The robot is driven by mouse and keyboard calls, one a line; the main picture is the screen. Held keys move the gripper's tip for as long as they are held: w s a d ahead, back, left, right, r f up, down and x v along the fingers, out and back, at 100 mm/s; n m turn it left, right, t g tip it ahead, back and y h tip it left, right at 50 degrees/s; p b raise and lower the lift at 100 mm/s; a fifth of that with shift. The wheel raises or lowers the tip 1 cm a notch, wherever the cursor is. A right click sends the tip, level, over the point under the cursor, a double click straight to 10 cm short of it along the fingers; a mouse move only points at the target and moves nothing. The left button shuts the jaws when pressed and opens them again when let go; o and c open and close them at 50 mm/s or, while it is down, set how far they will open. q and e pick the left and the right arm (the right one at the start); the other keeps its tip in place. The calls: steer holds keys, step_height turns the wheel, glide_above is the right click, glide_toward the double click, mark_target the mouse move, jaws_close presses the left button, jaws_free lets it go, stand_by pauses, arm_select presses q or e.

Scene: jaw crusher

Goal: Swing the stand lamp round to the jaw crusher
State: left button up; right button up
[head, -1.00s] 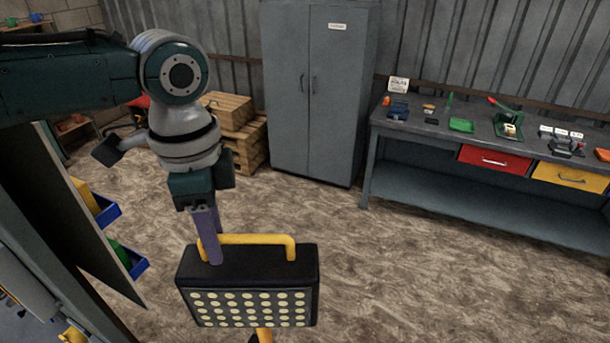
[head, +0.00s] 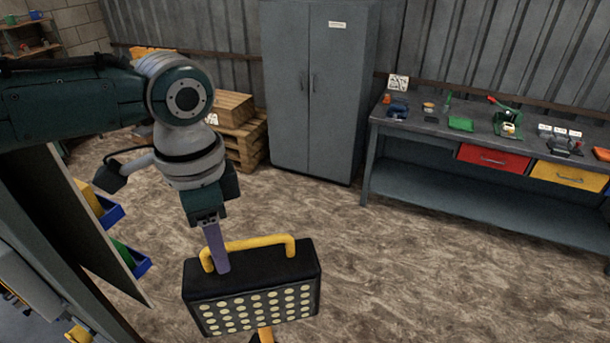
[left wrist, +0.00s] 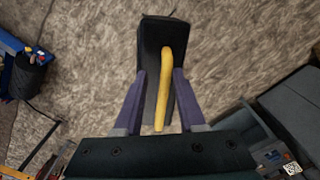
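The stand lamp (head: 251,302) has a black box head with rows of pale round lights and a yellow handle on top. It stands low in the middle of the head view; the lower end of its yellow post is cut off. My left gripper (head: 220,268) is over the lamp, fingers pointing down at the handle. In the left wrist view the purple fingers (left wrist: 160,75) stand apart on either side of the yellow handle (left wrist: 170,85). A gap shows on the left; the right finger is close to the handle, contact unclear. The jaw crusher is not identifiable.
A grey cabinet (head: 318,90) and pallets with boxes (head: 240,130) stand at the back. A workbench (head: 480,205) with drawers is at the right. A panel with blue bins (head: 110,213) is close at the left. The floor between is clear.

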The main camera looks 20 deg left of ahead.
arm_select(q)
steer(key=shift+s+d+r+n+p, duration=0.1)
steer(key=shift+s+d+n+p, duration=0.1)
steer(key=shift+n+p, duration=0.35)
steer(key=shift+s+d+n, duration=0.15)
steer(key=shift+n, duration=0.4)
step_height(320, 180, up, 7)
stand_by(0.7)
